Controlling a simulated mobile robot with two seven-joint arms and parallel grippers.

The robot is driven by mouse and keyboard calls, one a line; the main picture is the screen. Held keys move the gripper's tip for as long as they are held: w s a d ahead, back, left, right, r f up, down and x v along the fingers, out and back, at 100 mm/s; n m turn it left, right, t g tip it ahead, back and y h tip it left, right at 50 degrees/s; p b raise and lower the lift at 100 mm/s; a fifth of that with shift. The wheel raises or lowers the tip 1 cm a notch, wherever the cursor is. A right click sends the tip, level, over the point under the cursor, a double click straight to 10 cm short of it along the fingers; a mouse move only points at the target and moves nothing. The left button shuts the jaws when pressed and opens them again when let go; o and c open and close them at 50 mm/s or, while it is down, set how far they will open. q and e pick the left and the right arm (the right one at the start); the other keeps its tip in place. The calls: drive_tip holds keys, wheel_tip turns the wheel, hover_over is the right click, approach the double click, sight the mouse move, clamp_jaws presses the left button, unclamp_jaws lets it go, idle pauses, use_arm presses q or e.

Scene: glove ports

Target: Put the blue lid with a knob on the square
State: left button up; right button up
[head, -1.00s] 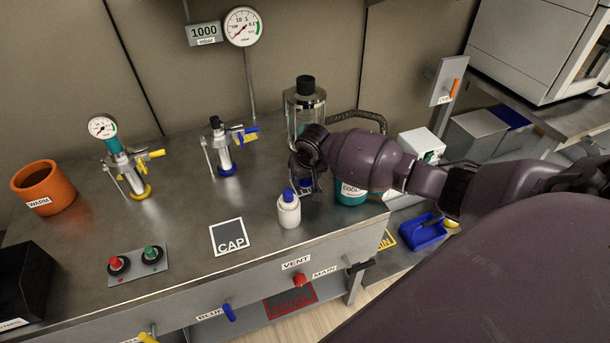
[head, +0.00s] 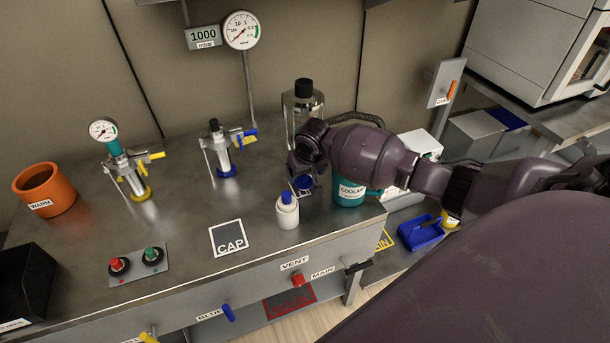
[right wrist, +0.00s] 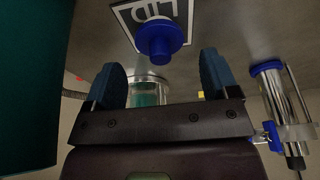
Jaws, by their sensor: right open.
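The blue lid with a knob (right wrist: 158,36) shows in the right wrist view, just beyond my fingertips. It lies over part of a dark square with a white border marked LID (right wrist: 126,14); the wrist picture does not settle whether it rests fully inside the border. In the head view the lid (head: 303,183) is a small blue patch under my right gripper (head: 306,172), partly hidden by it. My right gripper is open, its two fingers (right wrist: 161,60) apart and empty, with the lid ahead of the gap. My left gripper is not in view.
A white bottle with a blue cap (head: 287,212) stands close in front of the gripper. A teal COOLANT container (head: 348,193) is right of it and a glass vessel (head: 302,110) behind. A CAP square (head: 228,239) lies bare to the left.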

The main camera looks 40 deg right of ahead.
drive_tip(key=p+v, duration=0.2)
drive_tip(key=v, duration=0.7)
idle(0.4)
